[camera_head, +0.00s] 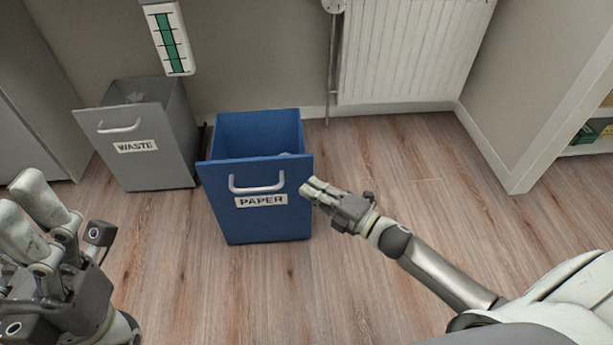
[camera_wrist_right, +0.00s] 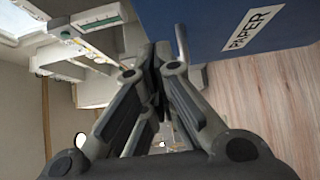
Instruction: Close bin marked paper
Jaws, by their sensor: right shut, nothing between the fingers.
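The blue bin marked PAPER (camera_head: 262,222) stands on the floor in the middle of the head view. Its top is open and its inside shows, with a bit of something pale in it. A light handle is on its front panel above the label. In the right wrist view the blue bin (camera_wrist_right: 190,22) fills the top right. My right gripper (camera_head: 308,188) is shut and empty at the right edge of the front panel; I cannot tell if it touches. Its closed fingers also show in the wrist view (camera_wrist_right: 163,52). My left gripper (camera_head: 18,195) is open and empty at lower left.
A grey bin marked WASTE (camera_head: 165,165), also open at the top, stands to the left of the blue bin. A white radiator (camera_head: 415,50) is on the back wall. A shelf (camera_head: 590,145) is at the far right. Wooden floor (camera_head: 440,170) is clear right of the blue bin.

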